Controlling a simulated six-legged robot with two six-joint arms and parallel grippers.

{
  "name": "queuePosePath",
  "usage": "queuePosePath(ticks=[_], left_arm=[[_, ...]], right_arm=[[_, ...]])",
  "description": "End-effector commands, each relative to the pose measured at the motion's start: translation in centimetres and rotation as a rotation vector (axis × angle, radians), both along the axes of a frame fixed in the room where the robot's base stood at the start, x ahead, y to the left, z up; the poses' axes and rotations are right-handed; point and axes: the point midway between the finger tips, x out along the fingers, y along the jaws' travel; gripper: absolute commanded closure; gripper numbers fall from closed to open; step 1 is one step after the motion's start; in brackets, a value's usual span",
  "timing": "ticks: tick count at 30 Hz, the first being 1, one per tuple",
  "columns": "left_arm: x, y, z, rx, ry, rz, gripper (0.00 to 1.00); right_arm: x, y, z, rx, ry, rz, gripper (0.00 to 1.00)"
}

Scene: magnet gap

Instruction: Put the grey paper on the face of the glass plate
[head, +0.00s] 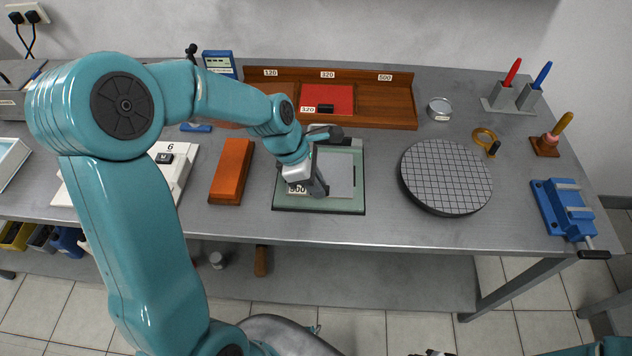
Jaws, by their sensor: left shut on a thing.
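The glass plate (350,208) is a pale green rectangle lying flat on the bench, left of the round gridded plate. The grey paper (341,174) is over the face of the glass plate, inside its edges as I see it. A small white 500 label shows at its left. My left gripper (319,188) is shut on the grey paper, low over the plate. The gripper and wrist hide the paper's left part. I cannot tell whether the paper lies fully flat on the glass.
A wooden rack (395,107) behind holds a red sheet (340,97). A round gridded plate (447,177) stands to the right, a red-brown block (232,170) to the left. A small round tin (439,109) and a blue vise (563,209) are farther right.

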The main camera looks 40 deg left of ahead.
Motion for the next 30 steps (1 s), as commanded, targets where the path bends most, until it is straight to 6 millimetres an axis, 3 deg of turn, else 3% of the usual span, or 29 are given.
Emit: queuePosePath(ticks=[9,10,12,23,30], left_arm=[[0.0,0.0,-0.4,0.000,0.000,0.000,1.00],[0.0,0.0,-0.3,0.000,0.000,-0.001,0.74],[0.0,0.0,-0.3,0.000,0.000,-0.001,0.59],[0.0,0.1,0.5,0.000,-0.001,0.000,0.59],[-0.9,1.8,5.1,0.003,-0.006,0.002,0.59]], right_arm=[[0.0,0.0,-0.3,0.000,0.000,0.000,0.57],[0.0,0.0,-0.2,0.000,0.000,0.000,0.57],[0.0,0.0,-0.2,0.000,0.000,0.000,0.57],[0.0,0.0,0.1,0.000,0.000,0.000,0.57],[0.0,0.0,0.4,0.000,0.000,0.000,0.57]])
